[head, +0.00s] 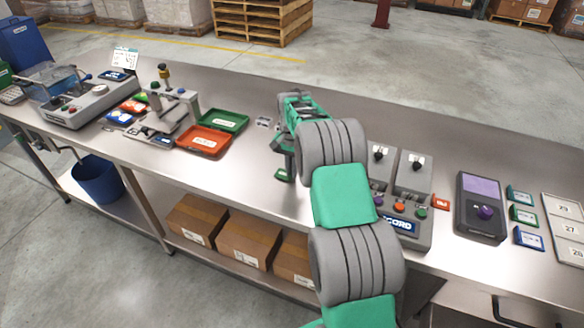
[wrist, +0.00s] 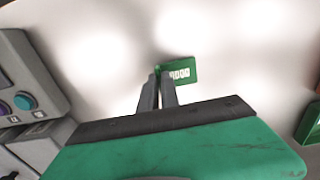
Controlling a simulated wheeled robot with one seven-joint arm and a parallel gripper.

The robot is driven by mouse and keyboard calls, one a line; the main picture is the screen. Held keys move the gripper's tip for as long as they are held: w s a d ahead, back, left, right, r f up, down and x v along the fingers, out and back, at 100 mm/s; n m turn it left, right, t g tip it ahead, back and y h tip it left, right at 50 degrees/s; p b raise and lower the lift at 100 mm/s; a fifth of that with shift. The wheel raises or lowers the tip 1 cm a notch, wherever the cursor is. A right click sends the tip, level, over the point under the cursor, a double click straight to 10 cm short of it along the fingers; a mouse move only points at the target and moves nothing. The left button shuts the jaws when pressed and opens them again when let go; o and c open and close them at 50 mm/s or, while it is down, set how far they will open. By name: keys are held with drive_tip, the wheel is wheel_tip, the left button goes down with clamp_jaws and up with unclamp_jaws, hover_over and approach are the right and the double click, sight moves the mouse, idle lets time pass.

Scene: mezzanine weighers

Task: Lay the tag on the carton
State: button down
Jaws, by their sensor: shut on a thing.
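My gripper (wrist: 160,80) is shut on a green tag (wrist: 178,71) with white characters, seen in the wrist view at the fingertips. In the head view my gripper (head: 288,166) points down over the middle of the steel bench, and the tag (head: 282,175) shows as a small green piece below it. Brown cartons stand on the lower shelf under the bench: a left carton (head: 196,218), a middle carton (head: 247,239) and a right carton (head: 292,258), partly hidden by my arm. The tag is above and apart from them.
Left on the bench (head: 235,170) are a green tray (head: 222,121), a red tray (head: 203,141) and machines. Right are grey switch boxes (head: 413,172), a purple-screen device (head: 481,205) and small coloured tags (head: 523,214). A blue bucket (head: 97,180) stands on the lower shelf.

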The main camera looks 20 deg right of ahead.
drive_tip(key=shift+f, duration=0.4)
drive_tip(key=c, duration=1.6)
unclamp_jaws()
